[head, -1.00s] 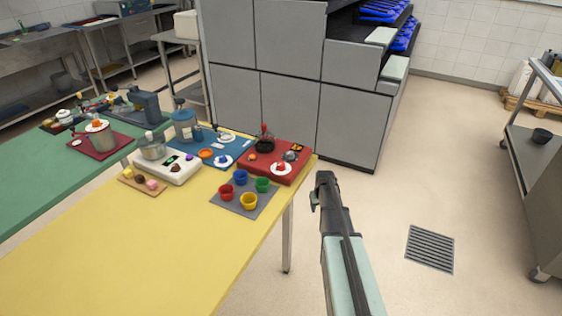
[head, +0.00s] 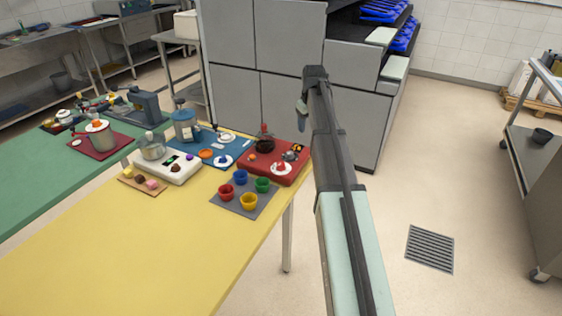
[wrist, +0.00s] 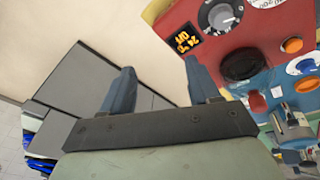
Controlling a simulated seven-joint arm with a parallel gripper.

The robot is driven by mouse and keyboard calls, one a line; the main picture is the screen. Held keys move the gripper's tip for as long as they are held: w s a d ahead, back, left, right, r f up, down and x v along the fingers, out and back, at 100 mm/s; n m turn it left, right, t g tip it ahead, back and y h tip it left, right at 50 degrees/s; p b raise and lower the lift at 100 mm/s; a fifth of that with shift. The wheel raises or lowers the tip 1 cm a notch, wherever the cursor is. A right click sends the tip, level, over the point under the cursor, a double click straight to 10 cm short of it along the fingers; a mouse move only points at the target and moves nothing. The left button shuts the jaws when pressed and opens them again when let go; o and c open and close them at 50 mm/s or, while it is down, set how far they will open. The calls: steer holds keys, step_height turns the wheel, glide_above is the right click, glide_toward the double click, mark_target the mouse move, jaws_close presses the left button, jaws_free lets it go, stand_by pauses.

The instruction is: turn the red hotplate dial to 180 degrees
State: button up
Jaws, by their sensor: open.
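The red hotplate (head: 258,169) stands at the far right corner of the yellow table. It has a grey dial (head: 289,156) beside a small black display (head: 298,148). In the wrist view the hotplate (wrist: 181,14) fills the upper right. The dial (wrist: 221,15) is at the top, and the display (wrist: 186,40) below it shows orange digits I cannot read surely. My gripper (head: 303,112) is above and right of the hotplate in the head view. In the wrist view my gripper (wrist: 160,88) is open and empty, with its fingers apart from the dial.
A black round plate (wrist: 243,66) and an orange button (wrist: 292,45) sit on the hotplate. Several coloured cups stand on a grey mat (head: 226,201) in front. A blue board (head: 233,146) lies to the left. Grey cabinets (head: 232,95) stand behind the table.

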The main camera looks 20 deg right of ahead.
mark_target(281, 164)
steer(key=s+a+r+n+g, duration=0.1)
steer(key=s+a+r, duration=0.1)
steer(key=a, duration=0.2)
steer(key=s+a+r+g+y, duration=0.1)
steer(key=s+a, duration=0.2)
steer(key=a, duration=0.2)
steer(key=s+a+r+n+g, duration=0.1)
steer(key=s+a+r, duration=0.1)
steer(key=a, duration=0.2)
step_height(281, 164, down, 14)
steer(key=shift+s+a+f, duration=0.1)
steer(key=c, duration=1)
